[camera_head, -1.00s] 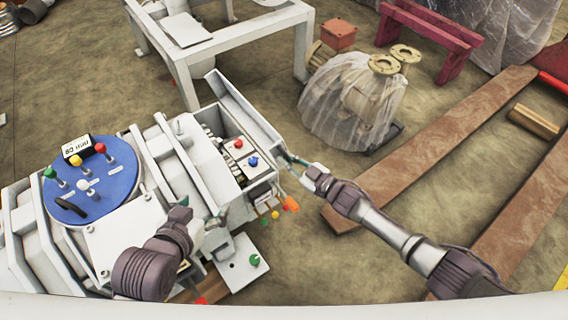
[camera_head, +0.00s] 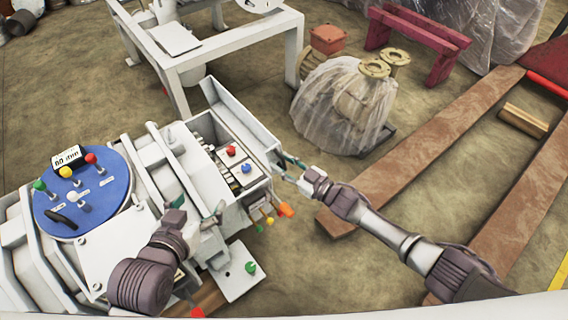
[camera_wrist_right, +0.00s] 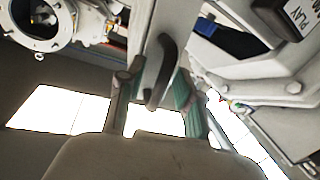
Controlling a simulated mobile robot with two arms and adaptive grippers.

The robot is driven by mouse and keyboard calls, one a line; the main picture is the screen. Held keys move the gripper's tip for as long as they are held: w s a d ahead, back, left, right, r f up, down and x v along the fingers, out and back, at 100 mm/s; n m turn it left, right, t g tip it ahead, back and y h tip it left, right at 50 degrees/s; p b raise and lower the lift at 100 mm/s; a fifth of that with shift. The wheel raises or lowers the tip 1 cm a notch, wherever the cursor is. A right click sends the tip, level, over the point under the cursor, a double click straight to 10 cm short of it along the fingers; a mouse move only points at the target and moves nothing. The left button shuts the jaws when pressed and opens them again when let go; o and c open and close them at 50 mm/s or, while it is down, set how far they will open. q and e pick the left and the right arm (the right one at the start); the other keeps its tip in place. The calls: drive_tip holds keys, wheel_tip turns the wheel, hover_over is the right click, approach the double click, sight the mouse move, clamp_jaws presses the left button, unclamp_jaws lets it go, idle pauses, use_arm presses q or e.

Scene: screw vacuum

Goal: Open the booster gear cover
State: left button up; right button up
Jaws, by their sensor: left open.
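The grey-white machine has an uncovered box (camera_head: 205,130) with red and blue knobs inside. A long pale cover panel (camera_head: 240,115) stands raised along the box's right side. My right gripper (camera_head: 284,165) is at the panel's near right end. In the right wrist view a dark curved handle (camera_wrist_right: 165,65) on a pale panel lies between the green-padded fingers of this gripper (camera_wrist_right: 155,95). The fingers are apart, with a gap on the handle's left; contact on its right is unclear. My left gripper (camera_head: 199,210) is open over the machine's near part, left of the box.
A blue disc (camera_head: 85,200) with coloured levers is at left. Orange and yellow knobs (camera_head: 285,210) stick out below the box. A white table frame (camera_head: 215,40) stands behind, a plastic-wrapped part (camera_head: 340,105) behind right. Brown planks (camera_head: 430,145) lie at right; floor between is clear.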

drive_tip(key=v, duration=1.2)
idle(0.5)
